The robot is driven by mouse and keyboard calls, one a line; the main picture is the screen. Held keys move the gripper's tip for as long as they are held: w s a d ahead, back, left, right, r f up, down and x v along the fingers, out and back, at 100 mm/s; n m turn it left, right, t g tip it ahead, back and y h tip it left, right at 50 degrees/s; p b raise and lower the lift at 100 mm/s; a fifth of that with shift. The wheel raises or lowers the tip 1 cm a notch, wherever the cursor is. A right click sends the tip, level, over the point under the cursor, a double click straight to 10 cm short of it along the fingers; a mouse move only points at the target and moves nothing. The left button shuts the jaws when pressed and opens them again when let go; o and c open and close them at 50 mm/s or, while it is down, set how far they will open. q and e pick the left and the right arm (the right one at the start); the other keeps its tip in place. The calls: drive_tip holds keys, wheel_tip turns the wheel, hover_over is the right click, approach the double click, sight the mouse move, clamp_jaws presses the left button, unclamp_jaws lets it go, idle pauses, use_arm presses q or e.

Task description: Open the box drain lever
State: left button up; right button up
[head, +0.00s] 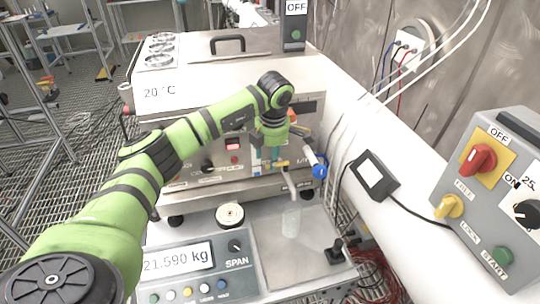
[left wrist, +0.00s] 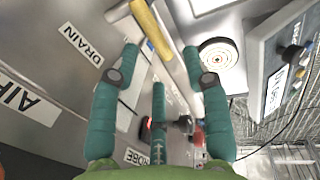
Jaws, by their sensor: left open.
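The steel box (head: 210,75) stands on the bench with a "20 °C" label on its side. Its drain lever (left wrist: 152,28) has a yellow grip and shows near the top of the left wrist view, close to the "DRAIN" label (left wrist: 82,45). In the head view the yellow lever (head: 278,164) is small, above a drain pipe (head: 294,188). My left gripper (left wrist: 160,58) is open, its teal fingers spread on either side of the valve area, with the yellow grip just beyond the fingertips. In the head view the gripper (head: 270,157) is partly hidden by my wrist. Contact cannot be told.
A glass beaker (head: 291,221) stands below the pipe. A scale (head: 195,265) reading 21.590 kg is in front, near a small round dish (head: 230,215). A grey control box (head: 490,195) with a red knob is at right. Cables hang along the right wall.

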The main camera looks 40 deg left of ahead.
use_arm(q)
drive_tip(key=shift+w+a+f, duration=0.1)
drive_tip(key=shift+f, duration=0.5)
drive_tip(key=shift+w+a+f, duration=0.1)
drive_tip(key=shift+f, duration=0.5)
clamp_jaws()
drive_tip(key=shift+s, duration=0.1)
